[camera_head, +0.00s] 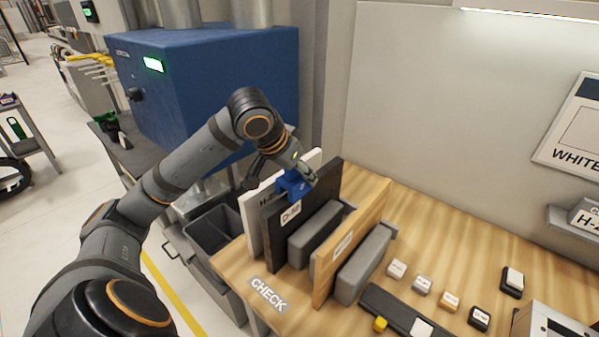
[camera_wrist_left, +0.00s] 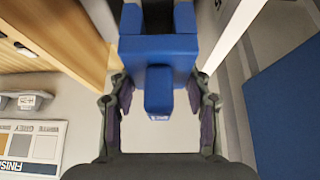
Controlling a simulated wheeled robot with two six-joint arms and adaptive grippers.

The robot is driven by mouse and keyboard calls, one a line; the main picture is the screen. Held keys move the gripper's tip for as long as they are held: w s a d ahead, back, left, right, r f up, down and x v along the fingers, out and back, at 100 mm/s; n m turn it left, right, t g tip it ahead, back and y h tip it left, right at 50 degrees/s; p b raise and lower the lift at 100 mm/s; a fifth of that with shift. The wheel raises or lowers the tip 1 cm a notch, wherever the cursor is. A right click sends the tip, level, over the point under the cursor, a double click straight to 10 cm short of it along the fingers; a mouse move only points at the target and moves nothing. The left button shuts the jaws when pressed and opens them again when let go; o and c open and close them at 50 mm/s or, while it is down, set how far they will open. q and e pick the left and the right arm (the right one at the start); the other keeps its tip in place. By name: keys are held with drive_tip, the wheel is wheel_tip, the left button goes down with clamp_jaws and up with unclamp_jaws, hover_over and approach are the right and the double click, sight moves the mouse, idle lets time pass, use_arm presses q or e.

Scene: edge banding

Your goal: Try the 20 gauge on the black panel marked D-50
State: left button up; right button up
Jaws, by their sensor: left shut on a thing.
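The black panel (camera_head: 284,228) marked D-50 stands upright between a white panel and a wood-coloured panel. My left gripper (camera_head: 302,181) is above its top edge, shut on a blue gauge (camera_head: 290,186). In the left wrist view my left gripper (camera_wrist_left: 160,105) grips the blue gauge (camera_wrist_left: 158,58) by its narrow stem. Two blue prongs point away from me, with the dark panel edge (camera_wrist_left: 158,16) showing between them. The gauge is at the panel's top edge; I cannot tell how far it sits down over it. The gauge's number is not readable. My right gripper is out of view.
The white panel (camera_head: 252,222) and wood-coloured panel (camera_head: 336,254) stand close on both sides. Grey blocks (camera_head: 362,264) stand beside the panels. Small labelled blocks (camera_head: 397,268) and a dark strip (camera_head: 385,310) lie to the right. A blue machine (camera_head: 205,85) stands behind my arm.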

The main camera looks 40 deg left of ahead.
use_arm(q)
drive_tip(key=shift+f+b, duration=0.35)
drive_tip(key=shift+f, duration=0.1)
idle(0.8)
drive_tip(key=shift+r, duration=0.15)
idle(0.5)
wheel_tip(320, 180, up, 7)
drive_tip(key=p, duration=0.7)
drive_tip(key=shift+p, duration=0.35)
